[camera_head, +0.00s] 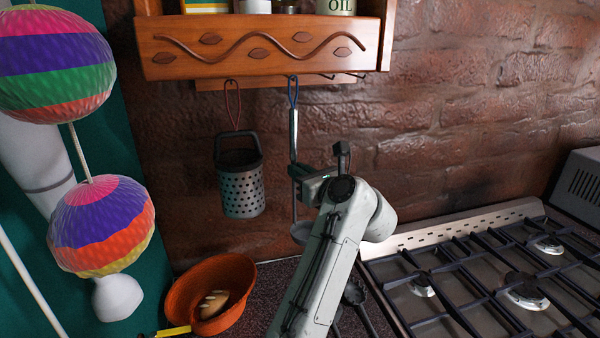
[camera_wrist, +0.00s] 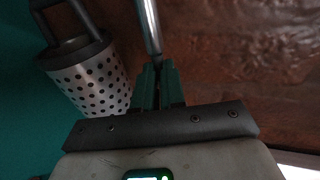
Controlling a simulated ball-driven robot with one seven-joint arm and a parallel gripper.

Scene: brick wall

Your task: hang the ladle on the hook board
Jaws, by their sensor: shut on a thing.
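The ladle (camera_head: 294,130) hangs upright below the hook board (camera_head: 215,84), which runs under a wooden shelf. Its blue loop (camera_head: 292,92) meets a hook at the board in the head view; I cannot tell whether the loop is fully over it. My gripper (camera_head: 300,173) is shut on the ladle's metal handle, below its shiny upper part. The ladle's bowl (camera_head: 301,232) shows low down, partly hidden by my arm. In the wrist view the handle (camera_wrist: 150,28) rises from between the green fingers of my gripper (camera_wrist: 158,75); the loop is out of view.
A perforated grater (camera_head: 240,190) hangs left of the ladle by a red loop. An orange bowl (camera_head: 190,300) stands below left. A gas stove (camera_head: 490,280) lies to the right. Colourful balls (camera_head: 100,225) hang at the left. Bare hooks (camera_head: 345,76) are right of the ladle.

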